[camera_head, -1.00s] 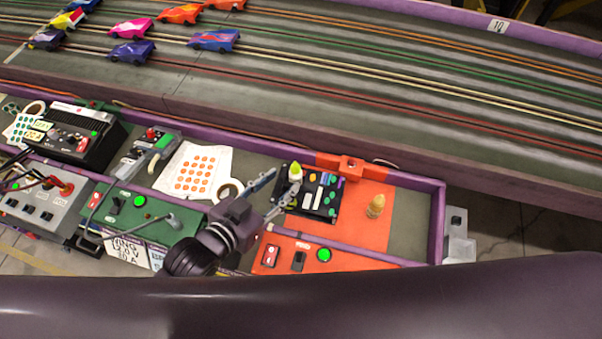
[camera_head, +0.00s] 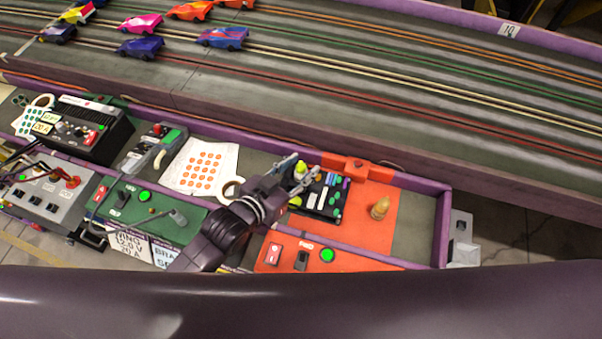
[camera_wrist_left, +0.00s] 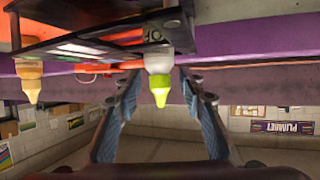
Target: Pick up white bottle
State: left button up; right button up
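The white bottle (camera_wrist_left: 158,62) has a yellow-green tip and hangs inverted in the left wrist view, which is upside down. In the head view its yellow-green top (camera_head: 300,169) shows at the back left of a black rack (camera_head: 317,209); the lower part is largely hidden. My left gripper (camera_head: 298,172) is open around the bottle. In the left wrist view the two fingers (camera_wrist_left: 160,88) stand on either side of it, with a gap on each side. My right gripper is not in view.
A tan bottle (camera_head: 380,208) stands right of the rack on the orange mat (camera_head: 352,232). A white tape roll (camera_head: 231,188) and a dotted sheet (camera_head: 204,166) lie to the left. A purple rim (camera_head: 442,225) bounds the tray. Cars (camera_head: 222,38) stand on the track behind.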

pick_arm(q)
grip_shut()
